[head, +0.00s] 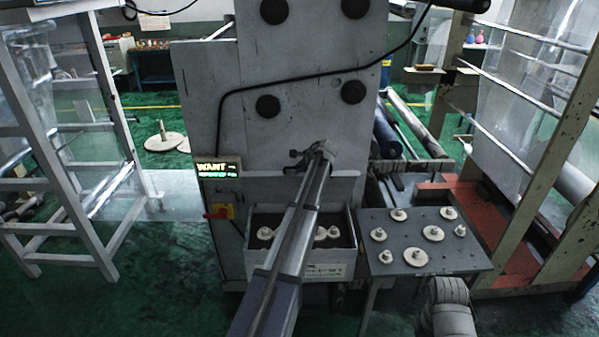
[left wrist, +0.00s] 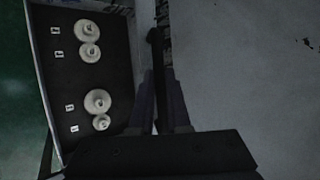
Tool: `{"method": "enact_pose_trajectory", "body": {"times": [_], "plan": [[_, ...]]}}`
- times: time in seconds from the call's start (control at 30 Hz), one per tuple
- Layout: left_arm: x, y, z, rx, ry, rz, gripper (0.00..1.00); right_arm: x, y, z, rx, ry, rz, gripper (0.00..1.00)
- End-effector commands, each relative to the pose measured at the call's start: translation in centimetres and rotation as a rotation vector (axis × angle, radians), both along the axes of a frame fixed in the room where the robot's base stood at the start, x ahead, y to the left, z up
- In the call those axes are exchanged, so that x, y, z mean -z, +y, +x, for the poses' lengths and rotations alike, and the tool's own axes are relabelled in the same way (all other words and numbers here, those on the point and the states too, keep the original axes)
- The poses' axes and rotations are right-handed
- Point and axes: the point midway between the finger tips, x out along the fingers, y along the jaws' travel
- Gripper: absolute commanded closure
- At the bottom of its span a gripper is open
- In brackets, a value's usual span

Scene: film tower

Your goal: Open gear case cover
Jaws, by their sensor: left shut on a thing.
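The gear case (head: 340,262) is a pale open-fronted box low on the grey machine, with several pale round gears inside. A grey cover with a long lip (head: 345,173) is above the opening, so the inside shows. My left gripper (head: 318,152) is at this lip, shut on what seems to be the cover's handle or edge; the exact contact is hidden. In the left wrist view, a dark bar (left wrist: 154,48) runs up from the shut fingers. Gears (left wrist: 87,27) on a dark labelled panel are to its left, and a plain grey surface to its right.
A low grey table (head: 395,255) with several gears stands right of the case. A metal frame (head: 85,130) stands at the left and a film rack (head: 560,150) at the right. A small lit display (head: 218,170) is left of the lip. A black cable (head: 300,86) crosses the machine front.

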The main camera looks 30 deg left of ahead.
Motion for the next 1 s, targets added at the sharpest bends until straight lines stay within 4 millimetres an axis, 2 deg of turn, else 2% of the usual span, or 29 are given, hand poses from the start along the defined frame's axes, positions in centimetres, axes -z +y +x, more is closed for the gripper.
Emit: {"method": "enact_pose_trajectory", "body": {"times": [0.23,0.7,0.73,1.0], "plan": [[-0.73,0.72,1.16,0.0,-0.002,0.0,1.0,-0.71,0.0,0.0,0.002,0.0,0.0,1.0],[-0.79,0.8,1.26,0.0,-0.002,0.001,1.0,-0.76,0.0,0.0,0.002,0.0,0.0,1.0],[-0.79,0.8,1.26,0.0,-0.002,0.001,0.83,-0.76,0.0,0.0,0.002,0.0,0.0,1.0],[-0.8,0.78,1.26,0.0,-0.002,0.001,0.55,-0.76,0.0,0.0,0.002,0.0,0.0,1.0]]}}
